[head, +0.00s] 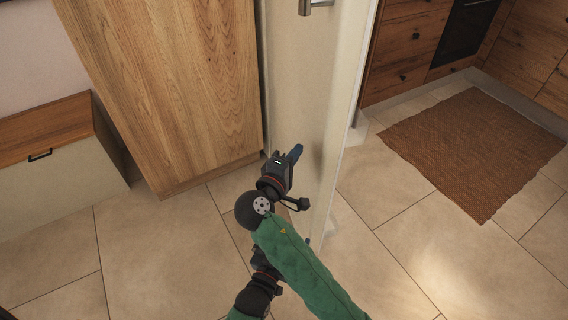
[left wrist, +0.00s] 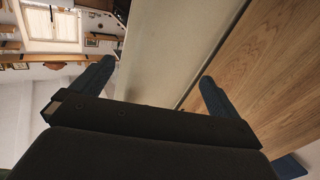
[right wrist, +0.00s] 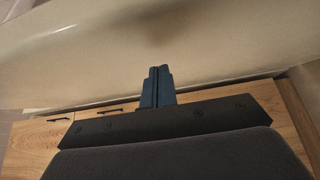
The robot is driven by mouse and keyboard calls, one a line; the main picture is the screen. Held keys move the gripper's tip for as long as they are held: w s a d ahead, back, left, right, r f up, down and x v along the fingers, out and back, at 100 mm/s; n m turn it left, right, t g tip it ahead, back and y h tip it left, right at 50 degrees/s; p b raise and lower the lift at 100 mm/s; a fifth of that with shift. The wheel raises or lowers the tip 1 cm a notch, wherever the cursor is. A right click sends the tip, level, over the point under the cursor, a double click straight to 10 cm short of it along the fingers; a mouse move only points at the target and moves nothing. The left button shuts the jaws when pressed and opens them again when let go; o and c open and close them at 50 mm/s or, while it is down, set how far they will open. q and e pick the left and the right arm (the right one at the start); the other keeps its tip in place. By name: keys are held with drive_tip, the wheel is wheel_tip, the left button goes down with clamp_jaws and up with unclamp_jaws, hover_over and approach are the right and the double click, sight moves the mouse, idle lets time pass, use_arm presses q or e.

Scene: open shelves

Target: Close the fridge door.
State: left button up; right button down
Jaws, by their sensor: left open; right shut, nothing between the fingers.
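A tall cream panel with a metal handle at its top, seemingly the fridge door (head: 298,95), stands upright in the middle of the head view, beside a tall wood panel. How far it stands open is hard to tell. My right gripper (head: 295,153) is shut and empty in front of the cream face; contact cannot be told. In the right wrist view its closed fingers (right wrist: 158,72) point at the cream surface (right wrist: 220,45). My left gripper (left wrist: 156,75) is open, with the cream panel (left wrist: 175,40) and wood beyond its fingers. In the head view my right arm largely hides it.
The tall wood panel (head: 170,85) stands left of the cream panel. A low wood-topped cabinet (head: 55,180) is at far left. A brown rug (head: 480,150) lies on the tiles at right, before wooden kitchen cabinets (head: 405,45). The tiled floor (head: 160,260) is clear at lower left.

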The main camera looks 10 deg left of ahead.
drive_tip(key=shift+w+d, duration=0.2)
drive_tip(key=shift+d, duration=0.3)
drive_tip(key=shift+w+d, duration=0.15)
drive_tip(key=shift+d, duration=0.3)
drive_tip(key=shift+w+d, duration=0.15)
drive_tip(key=shift+d, duration=0.15)
use_arm(q)
wheel_tip(320, 180, up, 2)
drive_tip(key=shift+w+r+t, duration=0.15)
drive_tip(key=shift+t, duration=0.15)
